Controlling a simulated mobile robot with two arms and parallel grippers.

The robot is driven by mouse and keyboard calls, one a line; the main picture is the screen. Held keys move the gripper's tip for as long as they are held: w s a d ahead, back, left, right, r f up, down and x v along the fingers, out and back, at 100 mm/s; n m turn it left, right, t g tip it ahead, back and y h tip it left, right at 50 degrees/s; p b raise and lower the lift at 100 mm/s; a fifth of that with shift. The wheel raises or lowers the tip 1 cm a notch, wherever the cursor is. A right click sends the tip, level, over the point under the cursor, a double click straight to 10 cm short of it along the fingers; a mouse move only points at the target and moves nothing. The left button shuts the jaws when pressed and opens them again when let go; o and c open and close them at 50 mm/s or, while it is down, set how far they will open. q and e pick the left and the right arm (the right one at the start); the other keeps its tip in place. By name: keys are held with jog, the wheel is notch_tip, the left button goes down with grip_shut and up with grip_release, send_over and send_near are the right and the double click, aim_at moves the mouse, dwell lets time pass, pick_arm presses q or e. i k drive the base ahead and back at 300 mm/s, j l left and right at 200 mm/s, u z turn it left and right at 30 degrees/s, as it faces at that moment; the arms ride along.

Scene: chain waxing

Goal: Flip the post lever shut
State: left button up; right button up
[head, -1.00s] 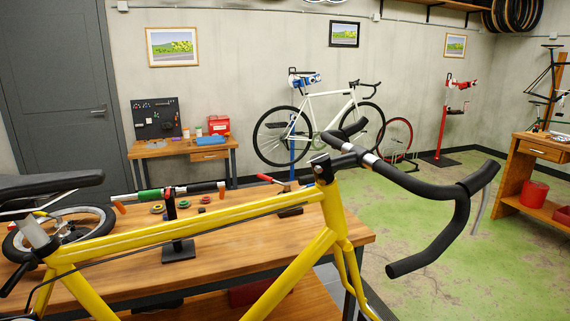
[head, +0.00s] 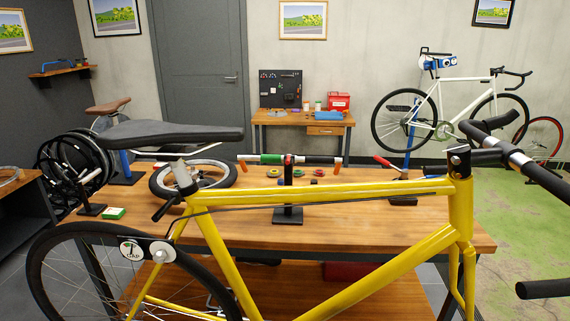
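A yellow bike frame (head: 340,193) stands in front of the wooden workbench. Its black saddle (head: 175,134) sits on a grey seat post (head: 184,178) at the upper left of the frame. A short black lever (head: 167,208) sticks out down and to the left from the clamp area at the foot of the post, its free end apart from the frame. Its exact joint to the clamp is too small to tell. Neither of my grippers is in view.
Green floor lies right.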

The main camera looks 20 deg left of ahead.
aim_at(176, 198)
jog(key=u, duration=1.4)
